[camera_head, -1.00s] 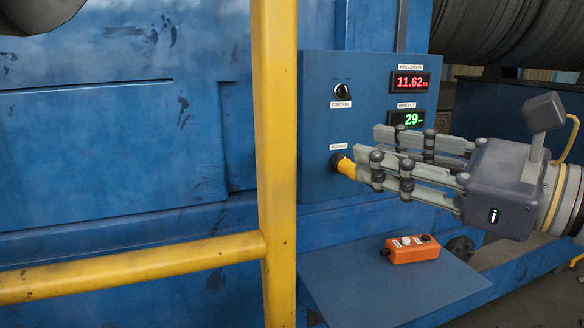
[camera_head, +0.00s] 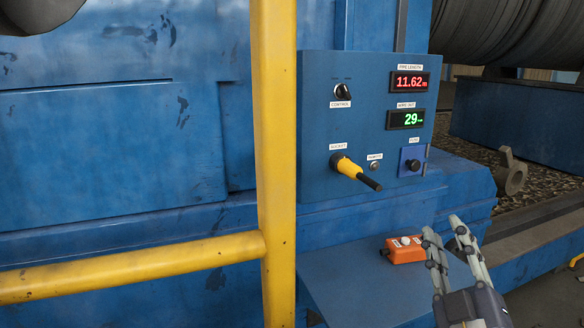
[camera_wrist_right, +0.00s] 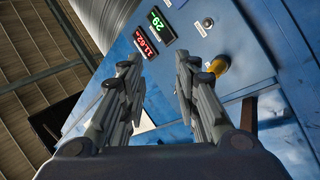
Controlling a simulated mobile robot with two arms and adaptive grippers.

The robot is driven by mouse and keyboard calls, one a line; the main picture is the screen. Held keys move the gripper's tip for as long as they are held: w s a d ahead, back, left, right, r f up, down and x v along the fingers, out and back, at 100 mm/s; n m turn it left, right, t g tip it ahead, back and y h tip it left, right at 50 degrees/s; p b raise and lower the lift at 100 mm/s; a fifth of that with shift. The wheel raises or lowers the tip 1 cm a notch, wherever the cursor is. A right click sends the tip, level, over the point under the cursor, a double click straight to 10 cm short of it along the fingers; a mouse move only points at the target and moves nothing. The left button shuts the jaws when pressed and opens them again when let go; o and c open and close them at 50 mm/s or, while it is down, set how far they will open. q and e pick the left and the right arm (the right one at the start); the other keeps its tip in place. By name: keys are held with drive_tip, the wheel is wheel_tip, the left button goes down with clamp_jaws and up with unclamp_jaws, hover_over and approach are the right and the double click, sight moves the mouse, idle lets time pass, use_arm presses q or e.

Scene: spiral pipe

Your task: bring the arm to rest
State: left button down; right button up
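My right gripper (camera_head: 444,232) is at the lower right of the head view, in front of the blue shelf. In the right wrist view its two fingers (camera_wrist_right: 160,70) are spread apart with nothing between them. A yellow plug with a black end (camera_head: 350,169) sits in the socket of the blue control panel (camera_head: 317,110). The plug shows yellow in the right wrist view (camera_wrist_right: 219,66), beyond the right-hand finger. My left gripper is not in view.
An orange remote box (camera_head: 402,251) lies on the blue shelf (camera_head: 350,290), close to the right gripper. A yellow rail post (camera_head: 277,150) and crossbar (camera_head: 130,268) stand in front of the blue machine. The panel carries a control knob (camera_head: 343,91) and red (camera_head: 409,82) and green (camera_head: 406,119) displays.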

drive_tip(key=s+f+m+g, duration=0.2)
drive_tip(key=f+g, duration=0.2)
drive_tip(key=f, duration=0.5)
drive_tip(key=s+d+f+m+g, duration=0.1)
drive_tip(key=s+f+g, duration=0.15)
drive_tip(key=f, duration=0.55)
drive_tip(key=s+f+m+g, duration=0.15)
drive_tip(key=f+g, duration=0.25)
drive_tip(key=f, duration=0.5)
drive_tip(key=s+a+f+m+g+y, duration=0.1)
drive_tip(key=s+a+f+g, duration=0.25)
drive_tip(key=s+f, duration=0.5)
drive_tip(key=s+a+f+m+g+y, duration=0.1)
drive_tip(key=s+a+f+g, duration=0.1)
drive_tip(key=s+f+g, duration=0.6)
wheel_tip(320, 180, down, 22)
drive_tip(key=s+r+t+p, duration=0.1)
drive_tip(key=s+t, duration=0.1)
drive_tip(key=s+d+f+g+p, duration=0.1)
drive_tip(key=s+d+f, duration=0.1)
drive_tip(key=s+f, duration=1.5)
drive_tip(key=shift+s+d+f+n+g, duration=0.4)
drive_tip(key=shift+s+n, duration=0.05)
drive_tip(key=shift+s, duration=0.15)
